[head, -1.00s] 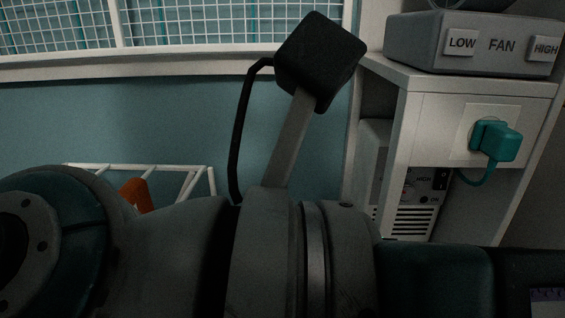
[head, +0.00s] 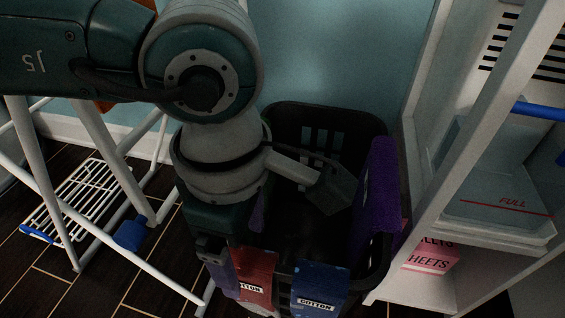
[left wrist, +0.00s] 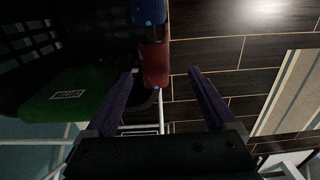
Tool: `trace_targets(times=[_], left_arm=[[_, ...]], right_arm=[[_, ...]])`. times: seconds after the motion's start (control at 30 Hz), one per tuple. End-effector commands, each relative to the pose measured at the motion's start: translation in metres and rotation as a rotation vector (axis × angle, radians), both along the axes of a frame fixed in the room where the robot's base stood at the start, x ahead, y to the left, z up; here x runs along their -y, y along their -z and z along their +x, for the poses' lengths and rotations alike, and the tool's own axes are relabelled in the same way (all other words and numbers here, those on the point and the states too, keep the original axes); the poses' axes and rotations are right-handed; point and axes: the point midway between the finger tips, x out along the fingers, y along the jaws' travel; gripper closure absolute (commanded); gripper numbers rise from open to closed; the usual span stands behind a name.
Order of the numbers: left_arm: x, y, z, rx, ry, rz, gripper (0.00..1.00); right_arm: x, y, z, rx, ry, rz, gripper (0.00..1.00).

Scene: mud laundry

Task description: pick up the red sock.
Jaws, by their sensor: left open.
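The red sock (head: 254,277) hangs over the near rim of a black laundry basket (head: 345,118), with a white label reading "COTTON" partly visible. A blue sock (head: 320,287) hangs just right of it on the same rim. My left gripper (head: 218,278) points down just left of the red sock; its fingertips are partly hidden in the head view. In the left wrist view, the fingers (left wrist: 163,72) are open and apart. The red sock (left wrist: 154,65) shows beyond them, nearer the left finger, with the blue sock (left wrist: 150,12) above it. I cannot tell whether a finger touches the sock.
Purple cloth (head: 380,190) hangs on the basket's right side. Green cloth (left wrist: 75,95) hangs on another side in the wrist view. A white drying rack (head: 95,150) stands left, close to my arm. A white shelf unit (head: 470,150) stands right. Dark floor (left wrist: 225,60) is bare beside the basket.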

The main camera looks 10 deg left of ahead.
Motion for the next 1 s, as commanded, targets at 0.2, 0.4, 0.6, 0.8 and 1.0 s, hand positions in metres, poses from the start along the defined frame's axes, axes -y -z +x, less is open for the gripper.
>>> trace_targets(times=[0.2,0.4,0.6,0.8,1.0], left_arm=[[0.0,0.024,0.003,0.0,-0.001,-0.003,0.11],[0.0,0.055,0.007,-0.002,-0.001,-0.003,0.11],[0.0,0.062,0.007,-0.001,0.0,-0.005,0.11],[0.0,0.061,0.007,-0.001,0.0,-0.005,0.21],[0.0,0.061,0.007,-0.001,0.0,-0.005,0.43]], right_arm=[[0.0,0.019,0.0,-0.001,0.0,0.0,0.5],[0.0,0.047,0.0,-0.001,0.0,0.0,0.5],[0.0,0.05,-0.001,-0.002,-0.001,-0.001,0.5],[0.0,0.049,-0.001,-0.002,-0.001,-0.001,0.5],[0.0,0.049,-0.001,-0.002,-0.001,-0.002,0.5]])
